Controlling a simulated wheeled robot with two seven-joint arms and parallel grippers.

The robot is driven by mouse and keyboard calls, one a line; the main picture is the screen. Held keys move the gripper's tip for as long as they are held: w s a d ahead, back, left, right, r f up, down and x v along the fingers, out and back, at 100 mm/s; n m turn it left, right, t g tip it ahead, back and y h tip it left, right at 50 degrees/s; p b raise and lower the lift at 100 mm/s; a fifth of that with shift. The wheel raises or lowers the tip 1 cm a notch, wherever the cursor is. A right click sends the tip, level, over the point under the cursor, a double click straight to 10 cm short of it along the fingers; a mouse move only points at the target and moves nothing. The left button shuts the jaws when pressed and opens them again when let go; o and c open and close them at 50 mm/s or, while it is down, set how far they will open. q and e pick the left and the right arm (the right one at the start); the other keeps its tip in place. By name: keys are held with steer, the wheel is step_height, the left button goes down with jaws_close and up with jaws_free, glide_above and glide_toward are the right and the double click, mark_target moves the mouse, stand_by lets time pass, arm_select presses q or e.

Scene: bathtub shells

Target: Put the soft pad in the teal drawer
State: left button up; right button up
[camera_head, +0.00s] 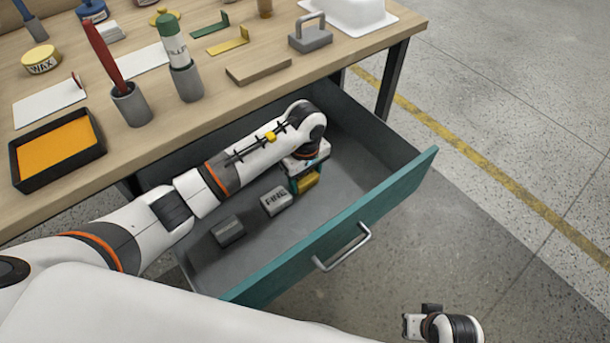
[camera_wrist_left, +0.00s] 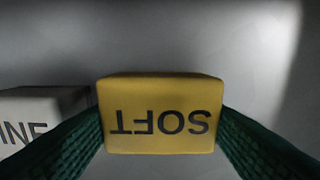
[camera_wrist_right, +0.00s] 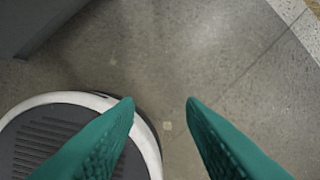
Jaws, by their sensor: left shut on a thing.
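The soft pad (camera_wrist_left: 160,115) is a yellow block marked SOFT, upside down in the left wrist view. My left gripper (camera_head: 303,181) is shut on it, one finger at each side, inside the open teal drawer (camera_head: 345,238). The pad also shows in the head view (camera_head: 308,182), partly hidden under my wrist. I cannot tell whether it touches the drawer floor. My right gripper (camera_wrist_right: 162,102) is open and empty over the floor. In the head view it is at the lower right, outside the drawer.
A light grey FINE block (camera_head: 275,201) and a dark grey block (camera_head: 228,231) lie in the drawer left of the pad. The drawer's right part is clear. The wooden bench (camera_head: 215,110) above holds tools, cups and an orange tray (camera_head: 58,147).

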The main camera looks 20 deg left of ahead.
mark_target(305, 176)
arm_select(q)
steer(key=o, duration=0.7)
arm_select(e)
steer(key=shift+r, duration=0.25)
arm_select(q)
step_height(305, 176, up, 8)
steer(key=shift+f+p, duration=0.1)
steer(key=shift+p, duration=0.6)
arm_select(e)
steer(key=f, duration=0.5)
steer(key=shift+s, duration=0.25)
